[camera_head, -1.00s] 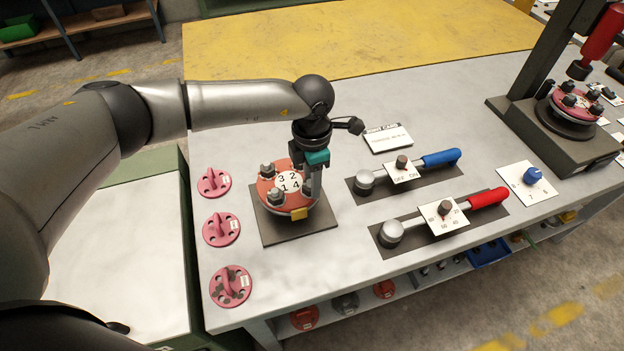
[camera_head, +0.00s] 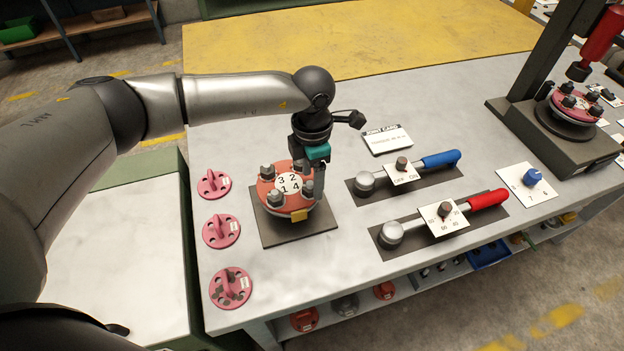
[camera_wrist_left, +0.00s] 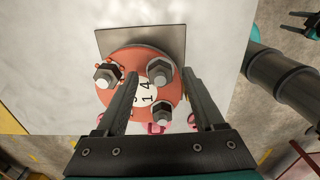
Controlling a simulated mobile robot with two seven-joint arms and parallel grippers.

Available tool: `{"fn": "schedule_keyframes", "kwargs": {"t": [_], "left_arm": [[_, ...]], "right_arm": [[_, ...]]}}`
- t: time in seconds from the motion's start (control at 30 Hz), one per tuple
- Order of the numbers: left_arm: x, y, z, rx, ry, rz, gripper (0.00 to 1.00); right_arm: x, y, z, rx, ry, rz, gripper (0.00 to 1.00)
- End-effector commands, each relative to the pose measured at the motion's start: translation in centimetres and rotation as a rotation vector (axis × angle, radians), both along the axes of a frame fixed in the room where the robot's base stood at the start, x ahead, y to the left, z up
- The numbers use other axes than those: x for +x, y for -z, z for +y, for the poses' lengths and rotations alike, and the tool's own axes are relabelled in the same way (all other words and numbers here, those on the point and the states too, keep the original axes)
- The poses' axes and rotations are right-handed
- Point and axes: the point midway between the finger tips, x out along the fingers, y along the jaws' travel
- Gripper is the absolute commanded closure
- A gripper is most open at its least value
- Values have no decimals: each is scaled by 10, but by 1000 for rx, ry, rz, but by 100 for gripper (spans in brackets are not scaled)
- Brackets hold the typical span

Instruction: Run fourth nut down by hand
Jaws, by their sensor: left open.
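The flanged spool (camera_head: 287,207) has a salmon-red top with a white disc (camera_head: 288,183) numbered 1 to 4, and several upright bolts with nuts. It sits on a dark square plate (camera_head: 300,232). My left gripper (camera_head: 316,192) points down at its front right, by number 4. In the left wrist view the open fingers (camera_wrist_left: 160,74) stand on either side of the fourth nut (camera_wrist_left: 160,70), with gaps visible. Two other nuts show there, one at the left (camera_wrist_left: 108,75) and one lower down (camera_wrist_left: 163,108). In the head view the gripper hides the fourth nut.
Pink flanged discs (camera_head: 221,231) stand left of the plate. To the right are a blue-handled wrench (camera_head: 440,159) and a red-handled wrench (camera_head: 489,199), with a white card (camera_head: 388,139) behind. A press (camera_head: 560,135) stands at the far right. Dark jaw-like parts at the wrist view's upper right (camera_wrist_left: 303,24) are unclear.

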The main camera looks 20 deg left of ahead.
Motion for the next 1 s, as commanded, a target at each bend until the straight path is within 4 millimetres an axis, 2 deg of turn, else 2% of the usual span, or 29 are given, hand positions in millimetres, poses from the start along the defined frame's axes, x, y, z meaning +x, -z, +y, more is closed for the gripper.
{"fn": "schedule_keyframes", "kwargs": {"t": [0.3, 0.5, 0.7, 1.0], "left_arm": [[1, -76, 1, -1, 1, -6, 30], [1, -115, 1, -1, 0, -4, 30], [0, -133, 1, 1, 0, -1, 30], [0, -136, 1, 0, 0, -1, 30]], "right_arm": [[0, 4, 0, 0, 0, 0, 50], [0, 6, 0, 0, 0, 0, 50], [0, 7, 0, 0, 0, 0, 50], [0, 7, 0, 0, 0, 0, 50]]}}
